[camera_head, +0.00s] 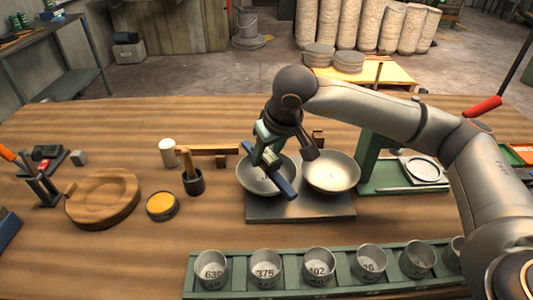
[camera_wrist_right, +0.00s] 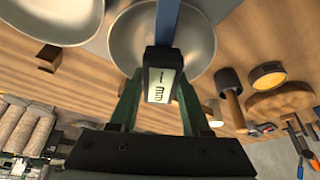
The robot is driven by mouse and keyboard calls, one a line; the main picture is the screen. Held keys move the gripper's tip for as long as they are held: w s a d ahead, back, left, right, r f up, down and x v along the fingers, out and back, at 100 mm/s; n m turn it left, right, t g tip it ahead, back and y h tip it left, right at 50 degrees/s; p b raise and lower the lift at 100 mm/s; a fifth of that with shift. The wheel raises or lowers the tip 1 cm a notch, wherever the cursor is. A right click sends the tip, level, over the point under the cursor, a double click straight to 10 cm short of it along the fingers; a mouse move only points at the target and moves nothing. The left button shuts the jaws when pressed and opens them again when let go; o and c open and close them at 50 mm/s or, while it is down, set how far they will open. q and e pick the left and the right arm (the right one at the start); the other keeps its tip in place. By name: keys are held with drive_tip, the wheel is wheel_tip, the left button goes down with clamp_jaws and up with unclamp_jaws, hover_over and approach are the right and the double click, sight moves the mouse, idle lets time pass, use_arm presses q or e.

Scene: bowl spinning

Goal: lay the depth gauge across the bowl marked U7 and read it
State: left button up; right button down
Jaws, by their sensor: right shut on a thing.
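Two pale metal bowls stand side by side on a grey plate (camera_head: 300,208): a left bowl (camera_head: 250,183) and a right bowl (camera_head: 335,172). No U7 mark is legible on either. My right gripper (camera_head: 268,153) is shut on the depth gauge (camera_head: 285,187), a blue bar with a small display, over the left bowl. In the right wrist view the gauge (camera_wrist_right: 166,20) runs out over that bowl (camera_wrist_right: 198,45), its display facing the camera with marks too small to read. I cannot tell whether the bar touches the rim. My left gripper is out of view.
Several numbered cups stand in a green rack (camera_head: 292,277) along the front. A green stand (camera_head: 372,155) rises right of the bowls.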

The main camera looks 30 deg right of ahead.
idle(0.4)
drive_tip(key=shift+c, duration=1.4)
unclamp_jaws()
drive_tip(key=v, duration=1.2)
drive_tip(key=shift+r, duration=0.3)
drive_tip(key=shift+s+f, duration=0.1)
drive_tip(key=shift+s, duration=0.1)
